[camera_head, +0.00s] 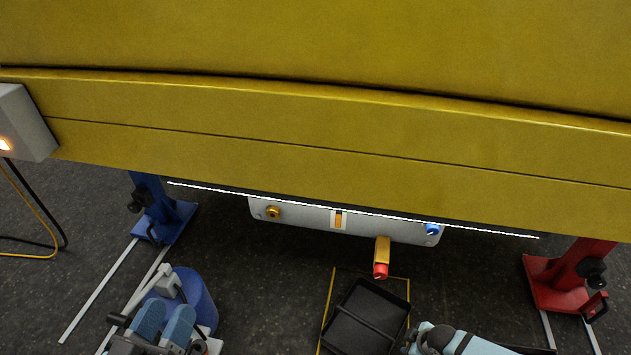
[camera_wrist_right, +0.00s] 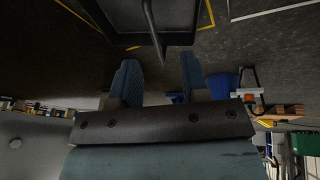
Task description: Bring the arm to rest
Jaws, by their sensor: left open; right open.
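My left gripper (camera_head: 165,318) is at the bottom left of the head view. Its two blue fingers stand apart, with nothing seen between them. My right arm (camera_head: 465,341) enters at the bottom, right of centre; its fingertips are not clear there. In the right wrist view my right gripper (camera_wrist_right: 158,74) has its two blue fingers apart and empty. Both grippers are apart from the big yellow boom (camera_head: 330,130), which crosses the upper part of the head view. A pale panel (camera_head: 300,215) under the boom carries a brass fitting (camera_head: 273,212), a blue knob (camera_head: 432,228) and a red-tipped brass fitting (camera_head: 381,258).
A black tray (camera_head: 368,315) lies in a yellow floor outline between my arms. A blue stand (camera_head: 170,220) is at left and a red stand (camera_head: 560,282) at right. A blue cylinder (camera_head: 203,300) stands close behind my left gripper. A grey box (camera_head: 25,125) hangs far left.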

